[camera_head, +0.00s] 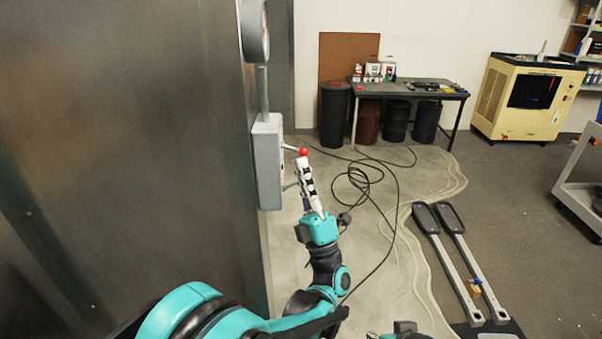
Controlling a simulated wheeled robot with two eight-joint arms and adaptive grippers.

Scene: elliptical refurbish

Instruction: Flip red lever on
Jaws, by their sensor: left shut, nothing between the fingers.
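The red lever knob (303,152) is a small red ball on a thin metal rod. The rod comes out of the right side of a grey electrical box (267,160) fixed to the metal wall. My left gripper (302,163) is shut and points up, with its fingertips just below the red knob. It looks very close to the knob, but I cannot tell whether they touch. A second thin rod shows lower on the box, partly behind my gripper. At the bottom edge, a teal and black part of my right arm shows; my right gripper's fingers are not visible.
A large metal wall panel (130,130) fills the left side. A round gauge (254,30) sits above the box. Black cable (385,190) lies loose on the floor. A workbench (410,90) and a yellow machine (518,100) stand at the back.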

